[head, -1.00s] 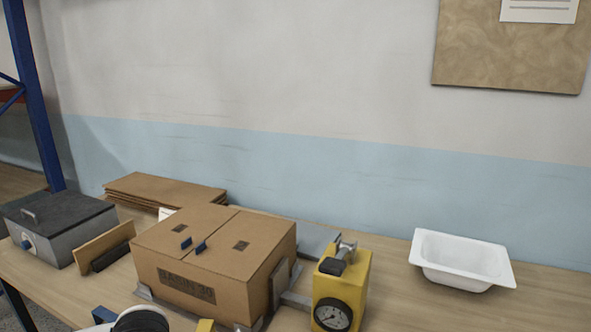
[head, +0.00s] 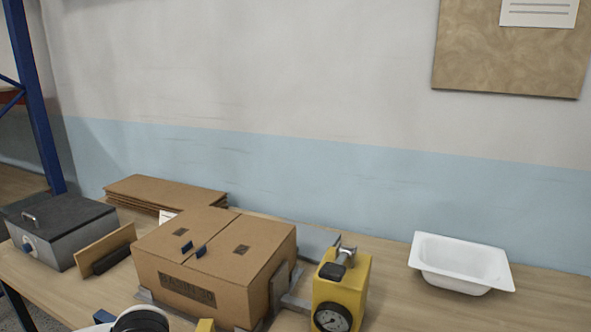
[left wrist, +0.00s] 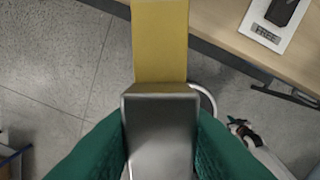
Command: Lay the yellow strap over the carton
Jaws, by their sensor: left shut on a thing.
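The closed brown carton (head: 215,262) sits on the bench in the head view, between grey metal brackets. Two small blue pieces lie on its lid by the seam. In the left wrist view the yellow strap (left wrist: 160,42) runs up from a grey metal end piece (left wrist: 160,135). The green fingers of my left gripper (left wrist: 160,140) are shut on this end piece, one on each side. A small yellow piece shows at the head view's bottom edge; I cannot tell whether it is the strap. A white part with a green tip, probably my right gripper (left wrist: 240,130), shows in the left wrist view, its jaws unclear.
A yellow device with a dial (head: 340,290) stands close right of the carton. A white basin (head: 460,263) is farther right, with bare bench between. Flat cardboard (head: 165,192) is stacked behind. A grey box (head: 60,230) and an upright board (head: 105,247) stand left.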

